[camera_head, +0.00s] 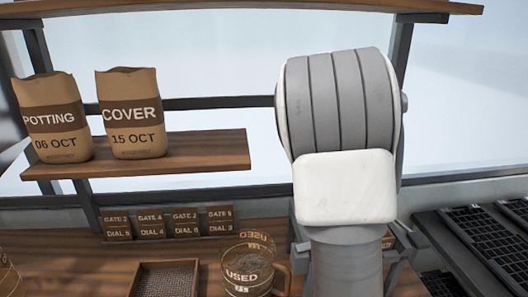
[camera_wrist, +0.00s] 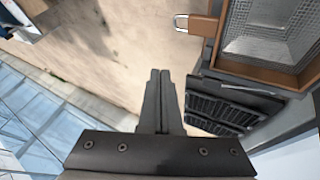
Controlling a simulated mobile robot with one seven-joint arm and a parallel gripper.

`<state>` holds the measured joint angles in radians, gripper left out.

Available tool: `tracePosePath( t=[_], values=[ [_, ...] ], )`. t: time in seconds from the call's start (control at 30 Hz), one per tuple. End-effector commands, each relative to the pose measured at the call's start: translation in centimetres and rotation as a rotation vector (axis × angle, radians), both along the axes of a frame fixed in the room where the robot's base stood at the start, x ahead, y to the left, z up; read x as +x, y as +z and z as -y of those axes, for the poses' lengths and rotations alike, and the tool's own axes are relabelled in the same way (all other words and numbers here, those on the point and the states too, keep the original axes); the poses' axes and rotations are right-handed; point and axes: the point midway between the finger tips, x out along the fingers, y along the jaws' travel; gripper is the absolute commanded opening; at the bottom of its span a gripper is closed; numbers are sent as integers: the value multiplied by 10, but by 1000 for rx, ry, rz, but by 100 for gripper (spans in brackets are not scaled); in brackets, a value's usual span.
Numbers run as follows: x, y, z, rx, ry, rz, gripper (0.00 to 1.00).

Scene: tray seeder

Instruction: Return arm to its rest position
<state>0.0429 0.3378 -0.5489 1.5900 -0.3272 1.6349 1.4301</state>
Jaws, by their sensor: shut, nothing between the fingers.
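My arm (camera_head: 345,190) stands in the right half of the head view, its grey and white links hiding part of the bench and shelf behind. My gripper (camera_wrist: 160,78) shows in the wrist view with its two dark fingers together and nothing between them. It points over a bare, pale brown floor (camera_wrist: 130,50). The gripper itself does not show in the head view.
Two paper bags, POTTING (camera_head: 53,118) and COVER (camera_head: 131,114), stand on a wooden shelf (camera_head: 200,150). A clear USED jug (camera_head: 245,270) and a mesh-bottomed tray (camera_head: 165,280) are on the bench. Black cell trays (camera_head: 485,235) lie at the right. The wrist view shows a wood-framed tray (camera_wrist: 275,75).

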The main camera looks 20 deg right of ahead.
Motion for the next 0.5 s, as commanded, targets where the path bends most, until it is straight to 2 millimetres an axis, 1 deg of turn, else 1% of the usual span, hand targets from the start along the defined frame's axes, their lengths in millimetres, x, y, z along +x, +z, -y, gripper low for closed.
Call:
tracePosePath(
  t=[0.17, 0.27, 0.37, 0.5],
  values=[
    [0, 0, -4, 20, 27, 14, 0],
    [-2, 0, -15, 81, 116, 56, 0],
    [-4, -1, -37, 177, 278, 125, 0],
    [-8, -1, -76, 303, 565, 235, 0]
  ],
)
